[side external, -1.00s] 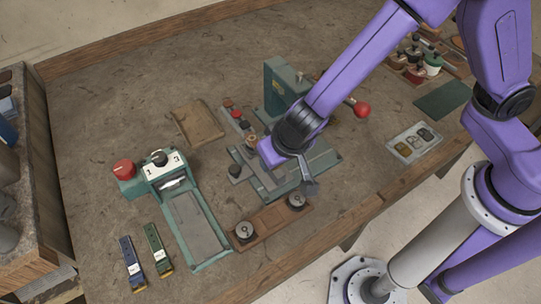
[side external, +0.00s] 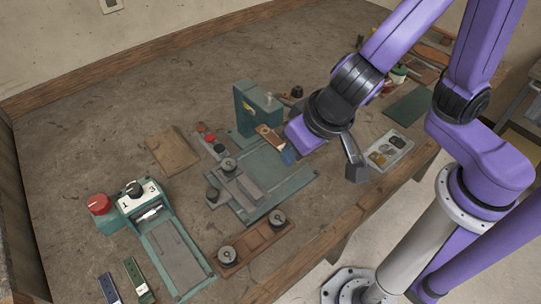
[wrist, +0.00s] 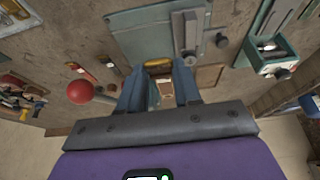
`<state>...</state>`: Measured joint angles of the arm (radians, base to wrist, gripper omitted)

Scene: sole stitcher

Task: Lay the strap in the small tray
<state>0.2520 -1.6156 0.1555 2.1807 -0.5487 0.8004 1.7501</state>
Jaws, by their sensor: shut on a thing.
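My gripper (side external: 288,156) is shut on a short brown strap (side external: 268,136) with a pale spot near its end. It holds the strap in front of the green stitcher post, seemingly above the bench. In the wrist view, my gripper (wrist: 160,88) has a brown and yellow piece (wrist: 158,64) between its fingers; its lower part is partly hidden. A small grey tray (side external: 402,152) with several dark and yellowish pieces in it lies right of my gripper, near the front edge of the bench.
The green stitcher (side external: 248,112) and its base plate stand beside my gripper. A red lever ball (wrist: 80,92) is close to it in the wrist view. A wooden block with two round knobs (side external: 254,243) lies in front. Bare bench lies at the back left.

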